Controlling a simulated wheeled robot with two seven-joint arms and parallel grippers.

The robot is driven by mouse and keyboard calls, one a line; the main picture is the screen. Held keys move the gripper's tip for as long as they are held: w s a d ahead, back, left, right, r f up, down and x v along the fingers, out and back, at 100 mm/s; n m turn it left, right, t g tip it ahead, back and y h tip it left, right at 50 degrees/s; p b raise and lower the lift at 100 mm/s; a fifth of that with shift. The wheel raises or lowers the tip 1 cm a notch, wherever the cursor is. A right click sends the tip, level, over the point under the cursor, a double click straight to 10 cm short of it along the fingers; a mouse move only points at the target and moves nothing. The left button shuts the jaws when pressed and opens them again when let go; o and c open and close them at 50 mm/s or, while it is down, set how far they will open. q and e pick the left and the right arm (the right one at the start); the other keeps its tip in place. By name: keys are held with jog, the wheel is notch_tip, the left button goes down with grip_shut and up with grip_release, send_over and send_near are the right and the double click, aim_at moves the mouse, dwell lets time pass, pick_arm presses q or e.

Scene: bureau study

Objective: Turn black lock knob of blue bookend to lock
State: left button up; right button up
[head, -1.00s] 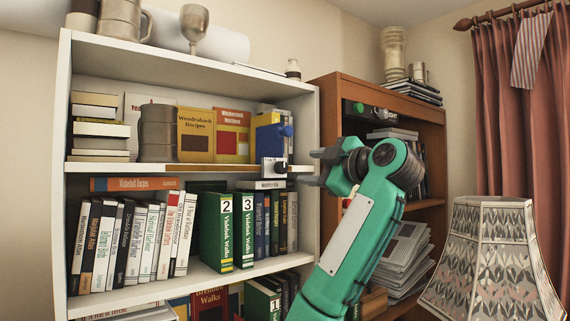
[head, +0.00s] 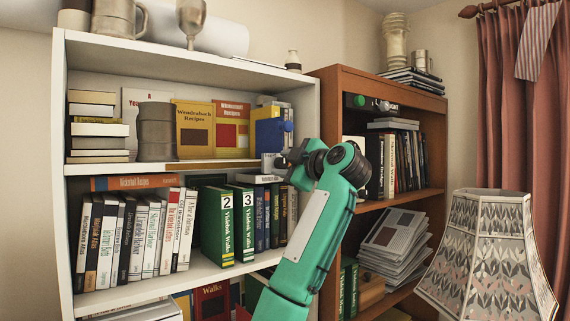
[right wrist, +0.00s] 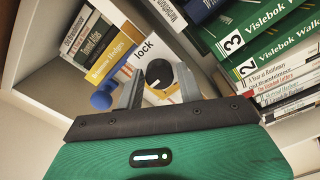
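The blue bookend (head: 268,133) stands at the right end of the upper white shelf, with a round blue knob (head: 288,127) on its side. The blue knob also shows in the right wrist view (right wrist: 101,98). Below it is a white panel (head: 267,161), mostly hidden by my gripper in the head view. The right wrist view shows "lock" printed on this panel, beside the black lock knob (right wrist: 158,72). My right gripper (right wrist: 158,82) is open, its fingers on either side of the black knob with gaps visible; contact cannot be told. My left gripper is not in view.
Books (head: 228,225) fill the shelf below. A grey canister (head: 157,132) and recipe books (head: 195,128) stand left of the bookend. A brown bookcase (head: 325,95) stands to the right, and a patterned lamp (head: 485,255) is at the front right.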

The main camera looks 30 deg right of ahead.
jog(key=c, duration=0.6)
jog(key=shift+f+m+b, duration=0.25)
jog(key=shift+m+b, duration=0.65)
jog(key=shift+b, duration=0.45)
jog(key=shift+r+m+b, duration=0.1)
jog(key=shift+m+b, duration=0.6)
jog(key=shift+m, duration=0.4)
jog(key=m, duration=0.2)
jog(key=shift+r+m, duration=0.1)
jog(key=shift+m, duration=0.3)
jog(key=m+b, duration=0.1)
jog(key=m, duration=0.3)
jog(key=shift+d+r, duration=0.1)
jog(key=m, duration=0.7)
jog(key=o, duration=1)
jog(key=shift+d, duration=0.1)
